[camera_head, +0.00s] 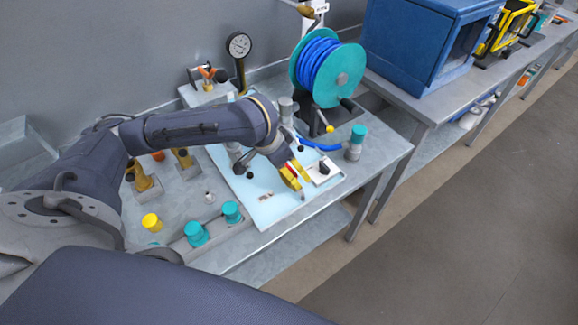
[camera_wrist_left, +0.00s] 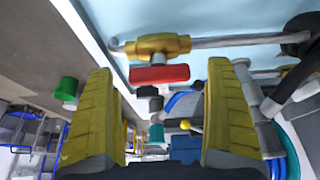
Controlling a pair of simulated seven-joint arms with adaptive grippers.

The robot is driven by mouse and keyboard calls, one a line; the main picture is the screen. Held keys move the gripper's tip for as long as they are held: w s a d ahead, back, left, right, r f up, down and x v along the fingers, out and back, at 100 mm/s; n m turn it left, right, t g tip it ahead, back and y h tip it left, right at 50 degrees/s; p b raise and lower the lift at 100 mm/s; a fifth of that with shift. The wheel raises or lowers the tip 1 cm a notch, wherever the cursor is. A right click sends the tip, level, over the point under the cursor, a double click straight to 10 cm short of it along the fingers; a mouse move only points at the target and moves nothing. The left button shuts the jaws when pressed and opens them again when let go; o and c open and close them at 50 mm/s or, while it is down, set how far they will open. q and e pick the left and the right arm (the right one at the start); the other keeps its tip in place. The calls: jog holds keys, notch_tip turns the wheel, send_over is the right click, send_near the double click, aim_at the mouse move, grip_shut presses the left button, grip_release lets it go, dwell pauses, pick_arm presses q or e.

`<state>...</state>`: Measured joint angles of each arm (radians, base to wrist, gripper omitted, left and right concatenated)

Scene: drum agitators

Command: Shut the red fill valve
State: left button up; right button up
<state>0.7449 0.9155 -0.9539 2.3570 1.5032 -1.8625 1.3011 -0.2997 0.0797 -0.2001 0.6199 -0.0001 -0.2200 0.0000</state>
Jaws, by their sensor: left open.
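The red fill valve shows in the left wrist view: a red handle (camera_wrist_left: 160,74) on a brass valve body (camera_wrist_left: 158,45), set in a grey pipe (camera_wrist_left: 235,41). The handle looks parallel to the pipe. My left gripper (camera_wrist_left: 162,68) is open, its two yellow fingers on either side of the red handle, with gaps to both. In the head view my left gripper (camera_head: 297,176) is low over the light blue board, and a bit of the red handle (camera_head: 291,169) shows beside its fingers. The wrist hides most of the valve there. My right gripper is not in view.
A white block with a black knob (camera_head: 324,168) sits just right of the gripper. A blue hose reel (camera_head: 328,70), a pressure gauge (camera_head: 238,45) and a teal-capped post (camera_head: 355,143) stand around the board (camera_head: 270,212). The board's front part is mostly clear.

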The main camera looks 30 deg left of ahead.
pick_arm(q)
jog(key=shift+w+f, duration=0.1)
jog(key=shift+f, duration=0.1)
jog(key=c, duration=1.3)
